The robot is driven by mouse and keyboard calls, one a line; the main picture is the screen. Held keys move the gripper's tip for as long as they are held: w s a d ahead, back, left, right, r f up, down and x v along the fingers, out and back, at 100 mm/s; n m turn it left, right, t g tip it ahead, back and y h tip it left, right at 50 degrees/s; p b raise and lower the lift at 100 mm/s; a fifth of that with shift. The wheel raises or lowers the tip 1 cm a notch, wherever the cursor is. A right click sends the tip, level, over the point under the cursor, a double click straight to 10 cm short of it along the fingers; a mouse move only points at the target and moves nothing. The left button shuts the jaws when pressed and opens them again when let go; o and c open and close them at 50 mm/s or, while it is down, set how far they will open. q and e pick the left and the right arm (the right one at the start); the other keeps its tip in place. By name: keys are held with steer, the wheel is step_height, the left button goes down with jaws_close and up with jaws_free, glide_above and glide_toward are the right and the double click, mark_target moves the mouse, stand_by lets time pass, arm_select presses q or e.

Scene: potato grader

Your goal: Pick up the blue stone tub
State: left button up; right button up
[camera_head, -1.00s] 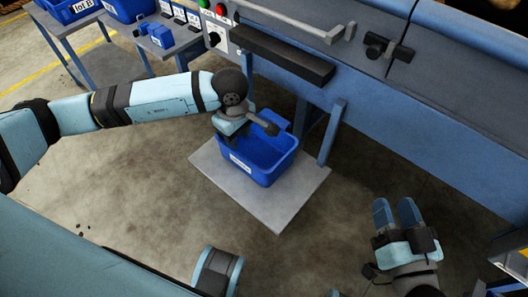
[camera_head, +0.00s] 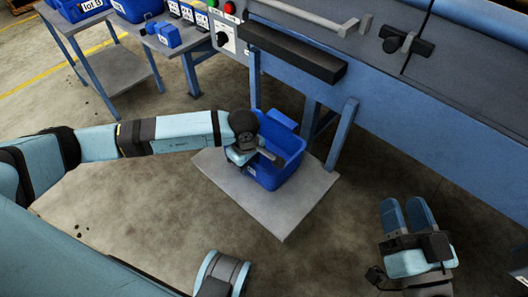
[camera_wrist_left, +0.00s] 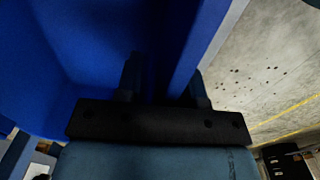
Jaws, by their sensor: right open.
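The blue stone tub (camera_head: 290,145) is an open, upright box on a grey board on the floor, beneath the machine. My left gripper (camera_head: 268,160) is at the tub's near left side and hides part of it and most of its label. The left wrist view shows the two dark fingers (camera_wrist_left: 163,82) apart, with the tub's wall (camera_wrist_left: 203,38) between them, closer to the right finger. The left finger is over the inside of the tub (camera_wrist_left: 85,40). My right gripper (camera_head: 407,215) is empty, its two blue fingers slightly apart, over bare floor at the lower right.
The grey board (camera_head: 285,225) has bare room in front of the tub. A blue machine leg (camera_head: 342,135) stands close to the tub's right. A dark bar (camera_head: 295,52) juts out above and behind it. A side bench (camera_head: 175,42) with a small blue box stands behind left.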

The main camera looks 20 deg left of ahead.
arm_select(q)
jaws_close()
